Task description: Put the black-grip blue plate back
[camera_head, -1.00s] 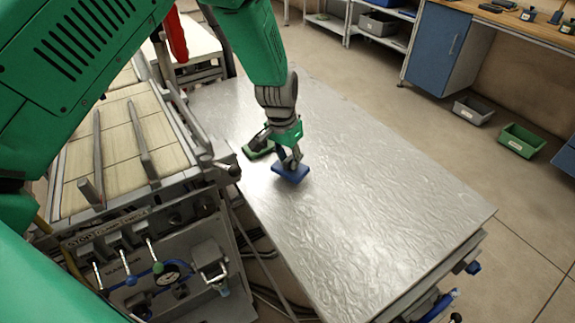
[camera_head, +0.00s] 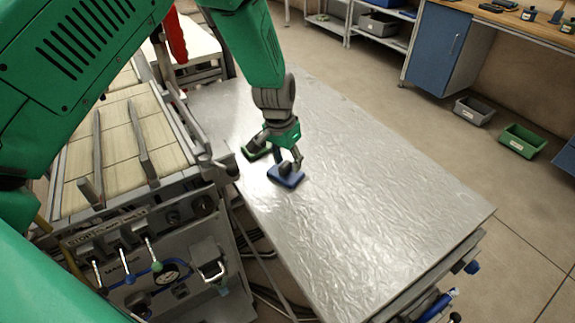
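The blue plate (camera_head: 287,179) with its black grip lies on the metal-topped table (camera_head: 370,190), near the table's left side. My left gripper (camera_head: 288,162) points down over it. Its fingers look spread, one on each side of the black grip, and the grip shows between them. Whether a finger touches the grip I cannot tell. My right gripper is not in view.
A machine (camera_head: 130,155) with a tiled top, levers and knobs stands against the table's left side. The table's middle and right are clear. Grey (camera_head: 473,110) and green (camera_head: 521,141) bins stand on the floor by a blue cabinet (camera_head: 446,50).

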